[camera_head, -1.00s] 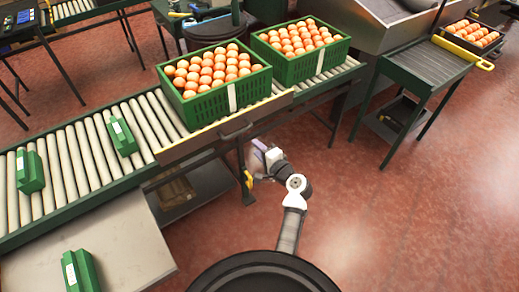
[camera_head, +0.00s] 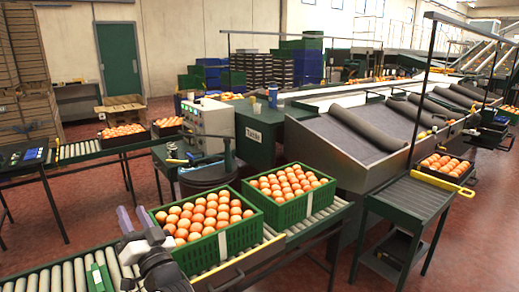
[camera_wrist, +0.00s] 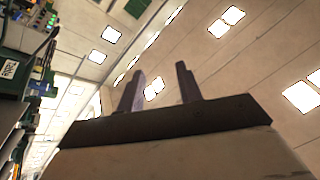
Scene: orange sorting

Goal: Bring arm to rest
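My gripper (camera_head: 135,217) is raised at the lower left of the head view, pointing up, just left of the near green crate. Its two fingers stand apart with nothing between them. In the wrist view the gripper (camera_wrist: 160,88) also shows open and empty, with the ceiling and its lights behind it. My arm rises from the bottom edge of the head view, in front of the roller conveyor.
Two green crates (camera_head: 225,243) of oranges stand on the roller conveyor (camera_head: 318,217). A dark side stand (camera_head: 413,201) is at the right, with a tray of oranges (camera_head: 447,167) behind it. A sloped sorting machine (camera_head: 335,146) fills the back right. Red floor is open at the right.

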